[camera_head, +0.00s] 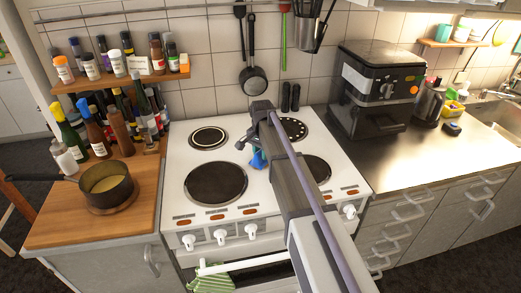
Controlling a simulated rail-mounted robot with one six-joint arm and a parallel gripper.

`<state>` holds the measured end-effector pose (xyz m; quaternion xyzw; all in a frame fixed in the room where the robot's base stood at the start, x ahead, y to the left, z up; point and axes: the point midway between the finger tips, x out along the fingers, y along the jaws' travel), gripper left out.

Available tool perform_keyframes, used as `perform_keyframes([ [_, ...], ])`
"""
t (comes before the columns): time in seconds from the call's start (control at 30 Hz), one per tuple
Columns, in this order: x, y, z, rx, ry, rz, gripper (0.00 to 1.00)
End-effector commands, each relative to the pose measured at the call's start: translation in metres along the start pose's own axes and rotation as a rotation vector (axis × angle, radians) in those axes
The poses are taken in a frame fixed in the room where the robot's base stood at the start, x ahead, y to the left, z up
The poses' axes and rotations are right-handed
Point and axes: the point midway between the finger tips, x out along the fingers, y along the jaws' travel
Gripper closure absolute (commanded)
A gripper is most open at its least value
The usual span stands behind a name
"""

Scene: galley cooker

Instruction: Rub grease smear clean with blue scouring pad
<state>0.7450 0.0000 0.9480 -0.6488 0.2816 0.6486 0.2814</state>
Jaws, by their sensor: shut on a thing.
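My gripper (247,140) is over the middle of the white cooker top, between the hotplates. It is shut on the blue scouring pad (259,160), a small patch of blue showing beside and below my arm. The pad is at or just above the white cooker top (240,163); I cannot tell whether it touches. I cannot make out the grease smear; my arm hides part of the cooker top around the pad.
Dark hotplates (215,183) surround the pad. A saucepan (107,186) stands on the wooden counter at left, below bottles. Utensils (252,75) hang behind. The steel counter (420,155) has free room.

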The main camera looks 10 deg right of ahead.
Motion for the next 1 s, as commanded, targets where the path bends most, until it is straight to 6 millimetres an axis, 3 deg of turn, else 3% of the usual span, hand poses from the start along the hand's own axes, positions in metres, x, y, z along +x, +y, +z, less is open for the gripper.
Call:
perform_keyframes([
  [0.53,0.000,0.037,0.032,0.002,0.000,0.000,0.91],
  [1.0,0.000,0.002,-0.001,0.002,0.000,0.000,0.91],
])
